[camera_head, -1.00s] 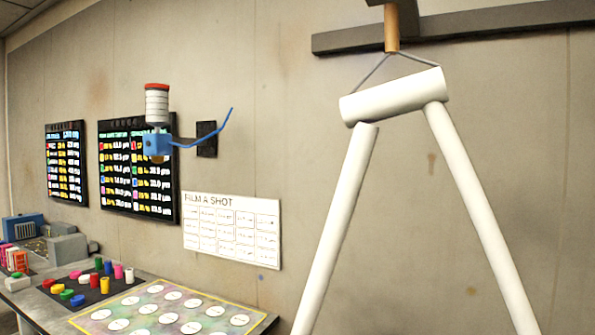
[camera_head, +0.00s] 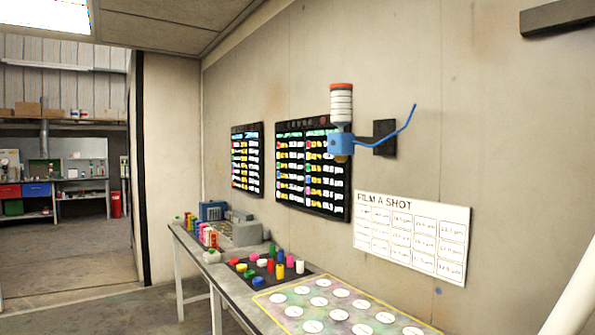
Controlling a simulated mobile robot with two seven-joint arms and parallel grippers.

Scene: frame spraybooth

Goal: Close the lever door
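An open doorway (camera_head: 68,240) shows at the left of the head view, with a dark vertical edge (camera_head: 141,170) along its right side. I cannot make out a door leaf or a lever in it. Neither of my grippers is in view.
A long workbench (camera_head: 262,310) runs along the right wall with colored pots (camera_head: 279,258) and a mat of white discs (camera_head: 338,314). A blue wall-mounted device (camera_head: 341,143) juts out above it. A white tube (camera_head: 580,295) stands at lower right. The floor (camera_head: 110,305) at left looks clear.

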